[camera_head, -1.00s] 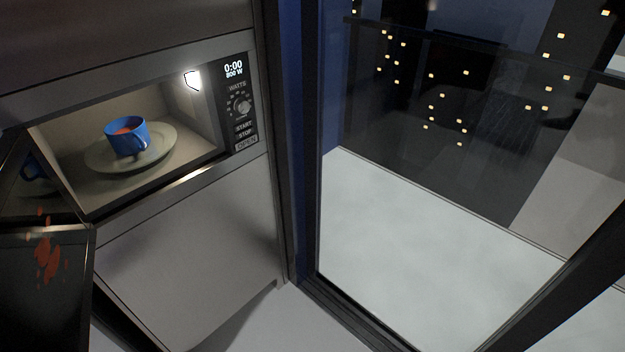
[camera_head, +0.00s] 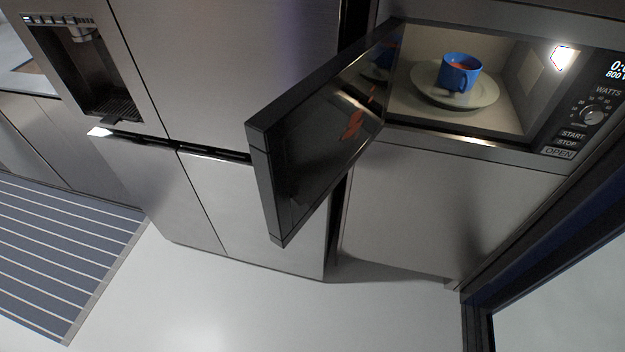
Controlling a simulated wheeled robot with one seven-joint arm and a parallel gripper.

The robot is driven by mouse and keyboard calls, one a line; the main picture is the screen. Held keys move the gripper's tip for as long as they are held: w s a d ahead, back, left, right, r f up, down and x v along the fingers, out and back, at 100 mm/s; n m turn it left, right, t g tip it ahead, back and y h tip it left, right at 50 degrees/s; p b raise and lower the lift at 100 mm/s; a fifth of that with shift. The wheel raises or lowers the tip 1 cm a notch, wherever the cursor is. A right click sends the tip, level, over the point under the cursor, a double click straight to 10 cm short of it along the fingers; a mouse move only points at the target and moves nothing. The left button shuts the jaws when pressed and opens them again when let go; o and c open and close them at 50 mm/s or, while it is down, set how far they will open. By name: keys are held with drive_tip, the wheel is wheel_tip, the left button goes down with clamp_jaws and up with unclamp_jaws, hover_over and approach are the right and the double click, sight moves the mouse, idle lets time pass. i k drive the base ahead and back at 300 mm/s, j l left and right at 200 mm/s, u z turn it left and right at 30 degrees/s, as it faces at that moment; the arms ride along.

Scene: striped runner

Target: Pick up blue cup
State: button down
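The blue cup (camera_head: 459,73) stands upright on a pale plate (camera_head: 425,93) inside the lit, open microwave (camera_head: 512,135) at the upper right. Something orange-red shows inside the cup. The cup's handle faces the front. The microwave door (camera_head: 318,140) hangs open, swung out to the left of the opening, with red-orange splotches on its inner face. My gripper is not in view.
A steel refrigerator (camera_head: 230,65) with a water dispenser stands left of the microwave. The open door juts out over the floor. A striped blue runner (camera_head: 60,255) lies at the lower left. Pale floor (camera_head: 230,310) is clear in front. A dark window frame (camera_head: 545,270) is at right.

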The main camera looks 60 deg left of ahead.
sight(458, 72)
drive_tip(key=u, duration=1.55)
